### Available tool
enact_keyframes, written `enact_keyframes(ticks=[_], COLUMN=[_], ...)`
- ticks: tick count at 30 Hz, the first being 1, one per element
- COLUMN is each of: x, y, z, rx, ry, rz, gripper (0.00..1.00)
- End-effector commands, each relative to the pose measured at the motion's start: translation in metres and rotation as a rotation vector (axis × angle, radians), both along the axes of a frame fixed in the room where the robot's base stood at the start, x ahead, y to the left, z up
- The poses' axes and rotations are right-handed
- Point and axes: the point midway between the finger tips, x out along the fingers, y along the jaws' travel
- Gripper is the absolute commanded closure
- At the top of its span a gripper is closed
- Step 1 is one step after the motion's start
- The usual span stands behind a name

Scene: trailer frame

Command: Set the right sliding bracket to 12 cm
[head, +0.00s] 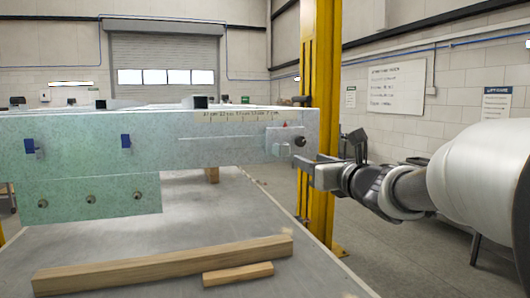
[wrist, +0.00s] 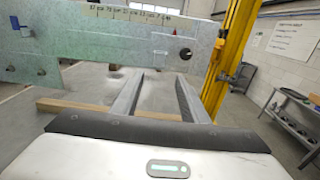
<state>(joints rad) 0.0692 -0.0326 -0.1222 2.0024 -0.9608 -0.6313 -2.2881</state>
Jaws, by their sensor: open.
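The right sliding bracket (head: 278,138) is a small pale grey plate near the right end of the speckled green-grey trailer frame (head: 90,132). It also shows in the wrist view (wrist: 172,47). A red pointer (head: 285,124) stands on its top edge. A printed scale (head: 235,116) runs along the beam above a long horizontal slot (head: 215,138); I cannot read its numbers surely. A dark round hole or knob (head: 299,141) sits right of the bracket. My gripper (wrist: 160,75) is open and empty, its fingers pointing towards the beam, below the bracket and apart from it.
Wooden beams (head: 165,264) lie on the grey table (head: 215,205) below. A yellow post (head: 320,95) stands close behind the beam's right end. The space in front of the bracket looks clear.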

Motion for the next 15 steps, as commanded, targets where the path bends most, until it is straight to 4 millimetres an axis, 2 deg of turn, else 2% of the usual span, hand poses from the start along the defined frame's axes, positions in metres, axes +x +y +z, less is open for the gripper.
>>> enact_keyframes(ticks=[5, 15], x=[0.02, 0.09], y=[0.008, 0.03], z=[0.001, 0.002], rx=[-0.005, -0.002], ry=[0.0, 0.002], rz=[0.004, 0.002], gripper=[0.59, 0.59])
